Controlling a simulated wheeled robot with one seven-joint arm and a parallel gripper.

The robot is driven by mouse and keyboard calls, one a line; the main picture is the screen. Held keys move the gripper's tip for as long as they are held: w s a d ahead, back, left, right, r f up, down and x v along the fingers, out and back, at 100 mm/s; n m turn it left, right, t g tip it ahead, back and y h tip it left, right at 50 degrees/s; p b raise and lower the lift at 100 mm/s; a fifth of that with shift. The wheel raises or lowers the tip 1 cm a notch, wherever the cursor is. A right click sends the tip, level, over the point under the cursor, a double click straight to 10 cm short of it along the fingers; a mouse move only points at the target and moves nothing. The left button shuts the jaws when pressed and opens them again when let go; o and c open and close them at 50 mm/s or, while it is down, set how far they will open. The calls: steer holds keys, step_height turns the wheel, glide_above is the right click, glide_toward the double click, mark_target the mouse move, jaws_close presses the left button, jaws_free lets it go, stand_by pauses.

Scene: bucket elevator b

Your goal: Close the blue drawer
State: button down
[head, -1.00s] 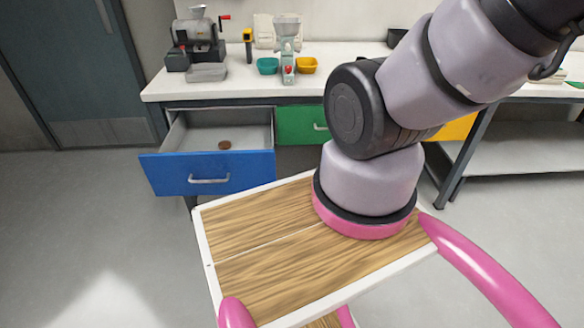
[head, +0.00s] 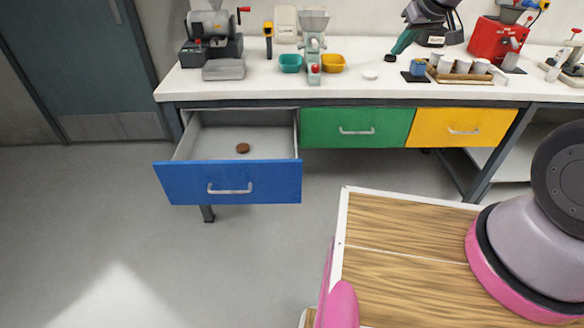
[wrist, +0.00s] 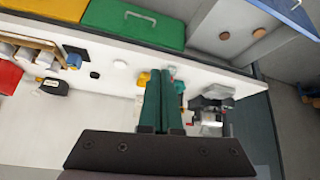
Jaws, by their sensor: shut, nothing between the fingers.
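The blue drawer (head: 228,183) stands pulled out at the left end of the bench, with a silver handle on its front. A small brown round object (head: 243,148) lies inside it. Part of the blue front shows at the top right of the wrist view (wrist: 296,14). My gripper (head: 393,55) is above the benchtop, well to the right of the blue drawer and apart from it. In the wrist view its two green fingers (wrist: 163,74) are shut together and hold nothing.
The green drawer (head: 357,127) and yellow drawer (head: 463,127) are shut. Floor before the blue drawer is clear.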

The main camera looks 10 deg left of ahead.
steer(key=s+a+f+n+y, duration=0.1)
steer(key=s+a+f+n, duration=0.15)
steer(key=a+f, duration=0.5)
steer(key=s+a+f+n+g, duration=0.15)
steer(key=a+f+n, duration=0.25)
steer(key=f, duration=0.6)
steer(key=s+a+f+n+y, duration=0.1)
steer(key=s+a+f+n, duration=0.2)
steer(key=a+f, duration=0.35)
steer(key=s+a+f+n, duration=0.1)
steer(key=s+f+n, duration=0.1)
steer(key=s+f, duration=0.3)
steer(key=s+f+n, duration=0.2)
steer(key=f, duration=0.5)
glide_toward(284, 185)
steer(key=shift+g+y, duration=0.25)
steer(key=shift+y, duration=0.15)
steer(key=f, duration=0.2)
steer(key=w+a+f, duration=0.1)
steer(key=f, duration=0.1)
steer(key=shift+a, duration=0.1)
steer(key=shift+w+a, duration=0.15)
steer(key=shift+w, duration=0.45)
